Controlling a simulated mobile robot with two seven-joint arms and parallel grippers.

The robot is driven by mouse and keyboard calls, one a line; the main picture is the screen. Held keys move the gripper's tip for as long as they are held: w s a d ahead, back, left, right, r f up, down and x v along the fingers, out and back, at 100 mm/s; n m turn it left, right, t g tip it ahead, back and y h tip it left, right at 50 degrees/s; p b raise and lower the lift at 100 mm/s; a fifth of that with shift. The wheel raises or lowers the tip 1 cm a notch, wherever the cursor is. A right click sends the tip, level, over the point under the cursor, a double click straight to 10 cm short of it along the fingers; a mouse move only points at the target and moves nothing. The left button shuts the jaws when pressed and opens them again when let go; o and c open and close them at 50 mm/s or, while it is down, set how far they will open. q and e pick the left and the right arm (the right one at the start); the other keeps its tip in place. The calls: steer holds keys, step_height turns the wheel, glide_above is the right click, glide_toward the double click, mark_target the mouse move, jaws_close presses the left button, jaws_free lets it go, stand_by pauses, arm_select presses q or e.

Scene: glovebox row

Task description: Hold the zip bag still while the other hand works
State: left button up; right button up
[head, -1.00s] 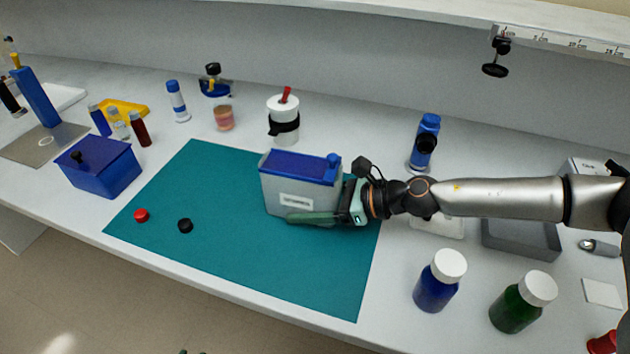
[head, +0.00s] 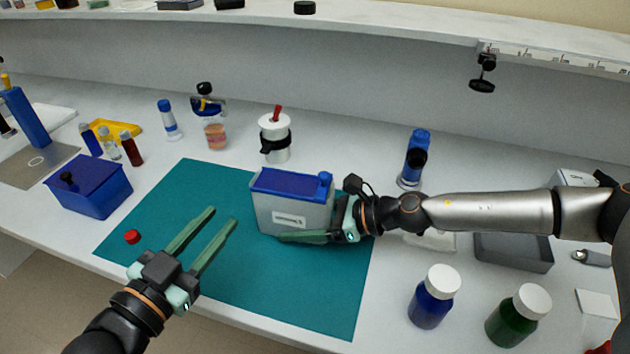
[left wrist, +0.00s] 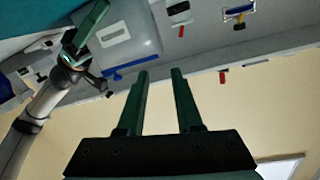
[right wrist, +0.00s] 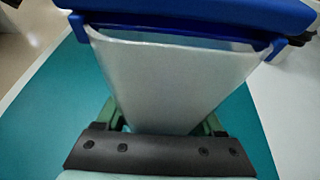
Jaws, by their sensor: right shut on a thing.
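The zip bag (head: 265,214) is a pale translucent pouch with a blue closure (head: 292,184) along its top and a white label on its front. It stands upright on the teal mat (head: 200,280). My right gripper (head: 305,236) is shut on the bag from the right, low on its body. In the right wrist view the bag (right wrist: 170,85) rises between the fingers. My left gripper (head: 222,217) is open and empty over the mat, in front and left of the bag, apart from it. The bag also shows in the left wrist view (left wrist: 130,40).
A blue box (head: 90,190) and red cap (head: 132,237) lie at the left. A white bottle with a black band (head: 275,140) stands behind the bag. Blue (head: 430,305) and green (head: 508,325) jars stand at the front right. A shelf runs above the bench.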

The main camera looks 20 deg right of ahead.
mark_target(321, 179)
arm_select(q)
steer(key=s+d+r+g+h, duration=0.3)
steer(key=s+d, duration=0.2)
steer(key=d, duration=0.2)
steer(key=x, duration=1.1)
steer(key=shift+w+d+f, duration=0.1)
steer(key=shift+w+f, duration=0.05)
steer(key=shift+w, duration=0.2)
jaws_close()
stand_by(0.5)
